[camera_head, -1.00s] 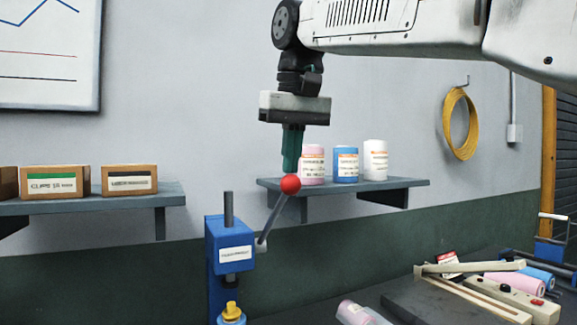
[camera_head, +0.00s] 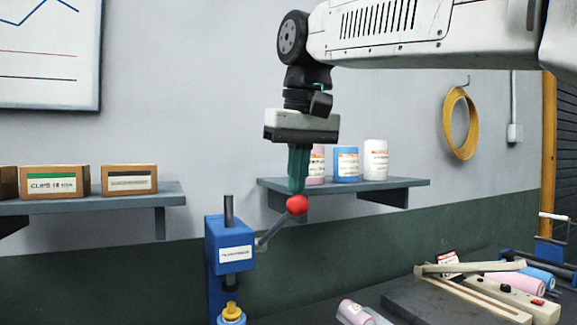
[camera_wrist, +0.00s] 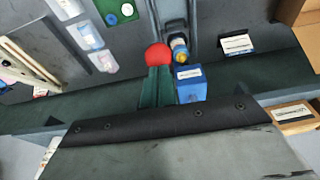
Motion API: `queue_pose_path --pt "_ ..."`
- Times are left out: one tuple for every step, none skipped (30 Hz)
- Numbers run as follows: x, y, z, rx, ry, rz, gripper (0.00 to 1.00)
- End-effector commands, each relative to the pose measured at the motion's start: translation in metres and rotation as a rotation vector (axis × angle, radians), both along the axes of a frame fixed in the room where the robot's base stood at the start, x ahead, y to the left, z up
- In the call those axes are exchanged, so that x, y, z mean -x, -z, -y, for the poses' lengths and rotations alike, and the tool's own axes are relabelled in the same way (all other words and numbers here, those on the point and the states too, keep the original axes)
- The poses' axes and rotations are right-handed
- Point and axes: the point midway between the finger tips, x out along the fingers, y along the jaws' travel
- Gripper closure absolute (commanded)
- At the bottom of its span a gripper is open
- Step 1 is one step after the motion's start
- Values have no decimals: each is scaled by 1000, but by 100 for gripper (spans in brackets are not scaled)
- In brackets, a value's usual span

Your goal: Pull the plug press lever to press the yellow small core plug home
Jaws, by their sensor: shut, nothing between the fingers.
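The blue plug press (camera_head: 231,245) stands at the lower middle of the head view, with its lever slanting up to the right to a red ball knob (camera_head: 297,205). The yellow small core plug (camera_head: 231,308) sits under the press's ram, on a blue piece cut by the frame's bottom edge. My gripper (camera_head: 297,190) points down with its green fingers shut and empty, the tips at the red knob; whether they touch cannot be told. In the wrist view the knob (camera_wrist: 157,56) lies just beyond the fingertips, beside the press (camera_wrist: 190,84) and the plug (camera_wrist: 179,42).
A wall shelf (camera_head: 390,184) behind my gripper holds pink, blue and white canisters. Another shelf (camera_head: 100,201) at the left holds cardboard boxes. The bench at the right carries a pale slotted fixture (camera_head: 480,298), pink and blue rolls and a lying clear-and-pink container (camera_head: 355,312).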

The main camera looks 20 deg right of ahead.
Motion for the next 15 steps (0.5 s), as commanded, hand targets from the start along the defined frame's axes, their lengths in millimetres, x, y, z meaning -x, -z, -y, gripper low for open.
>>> queue_pose_path --pt "0 0 0 0 0 0 100" --pt "0 0 0 0 0 0 100" --pt "0 0 0 0 0 0 100" --pt "0 0 0 0 0 0 100" --pt "0 0 0 0 0 0 100" --pt "0 0 0 0 0 0 100" --pt "0 1 0 0 0 0 100" --pt "1 2 0 0 0 0 100" --pt "2 4 0 0 0 0 100" --pt "3 6 0 0 0 -1 100" --pt "5 8 0 0 0 -1 100" --pt "7 11 0 0 0 0 100" --pt "8 14 0 0 0 0 100" --pt "10 16 0 0 0 -1 100" --pt "11 19 0 0 0 -1 100"
